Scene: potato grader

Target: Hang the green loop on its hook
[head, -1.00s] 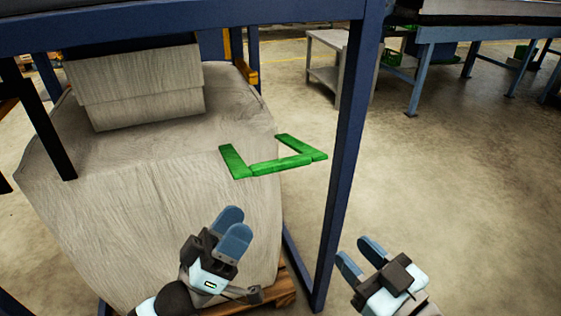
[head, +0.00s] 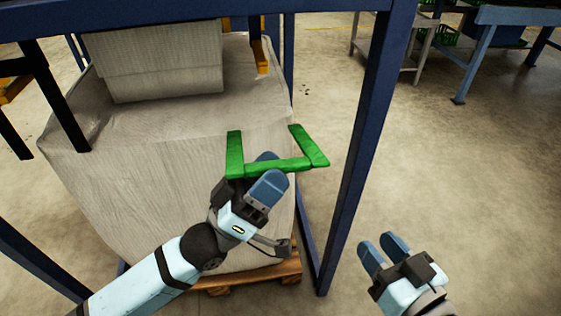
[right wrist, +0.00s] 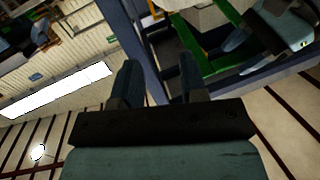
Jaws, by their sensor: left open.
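The green loop (head: 235,153) is a flat-sided, U-shaped green frame in the middle of the head view, in front of the wrapped load. My left gripper (head: 267,170) is at its front bar. One finger is in front of the bar and the other shows behind it, with the jaws open. The loop also shows in the right wrist view (right wrist: 200,62), with my left gripper beside it. My right gripper (head: 383,250) is open and empty, to the right of the blue post. I cannot make out the hook in either view.
A blue frame post (head: 358,150) stands right of the loop, under a blue top beam (head: 180,22). A pale wrapped load (head: 150,190) sits on a wooden pallet (head: 250,276) behind my left arm.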

